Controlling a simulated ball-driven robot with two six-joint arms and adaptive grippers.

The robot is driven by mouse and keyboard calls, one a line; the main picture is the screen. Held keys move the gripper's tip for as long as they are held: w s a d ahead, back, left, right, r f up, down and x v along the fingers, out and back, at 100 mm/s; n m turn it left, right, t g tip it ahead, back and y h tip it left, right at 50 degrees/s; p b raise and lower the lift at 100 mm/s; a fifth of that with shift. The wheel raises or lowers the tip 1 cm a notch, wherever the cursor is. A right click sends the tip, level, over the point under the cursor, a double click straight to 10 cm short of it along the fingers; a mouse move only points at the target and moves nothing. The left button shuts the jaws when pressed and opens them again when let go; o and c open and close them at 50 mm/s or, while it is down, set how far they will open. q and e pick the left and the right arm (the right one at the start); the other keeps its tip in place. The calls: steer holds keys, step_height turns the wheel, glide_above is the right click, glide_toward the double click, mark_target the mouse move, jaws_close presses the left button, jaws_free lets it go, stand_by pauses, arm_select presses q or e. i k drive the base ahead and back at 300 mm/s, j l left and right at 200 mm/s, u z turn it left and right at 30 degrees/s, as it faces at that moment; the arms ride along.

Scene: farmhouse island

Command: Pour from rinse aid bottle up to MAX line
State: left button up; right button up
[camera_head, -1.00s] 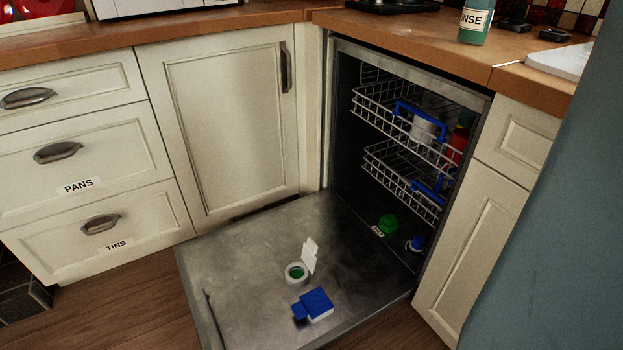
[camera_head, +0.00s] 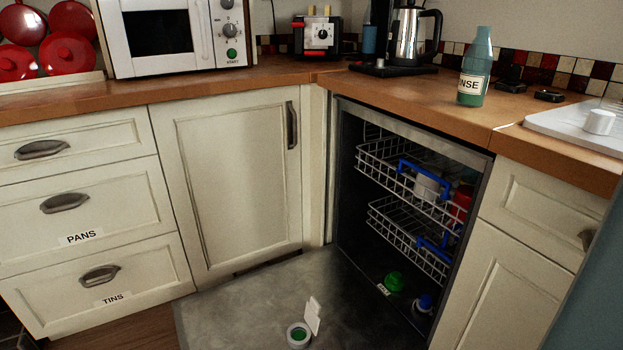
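The rinse aid bottle (camera_head: 475,68) is teal with a white label whose visible letters read "NSE". It stands upright on the wooden counter, above the dishwasher's right side. The rinse aid compartment (camera_head: 299,335) is a round white cup with green inside, on the lowered dishwasher door (camera_head: 245,300). Its white flap (camera_head: 313,316) stands up, open. The MAX line is too small to make out. Neither of my grippers is in view.
The open dishwasher holds two wire racks (camera_head: 400,165) with cups. Green (camera_head: 395,281) and blue (camera_head: 425,303) caps sit in its bottom. A kettle (camera_head: 412,35), toaster (camera_head: 317,35) and microwave (camera_head: 170,35) stand behind on the counter. Counter space left of the bottle is clear.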

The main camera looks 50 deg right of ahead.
mark_target(474, 80)
steer(key=z, duration=1.65)
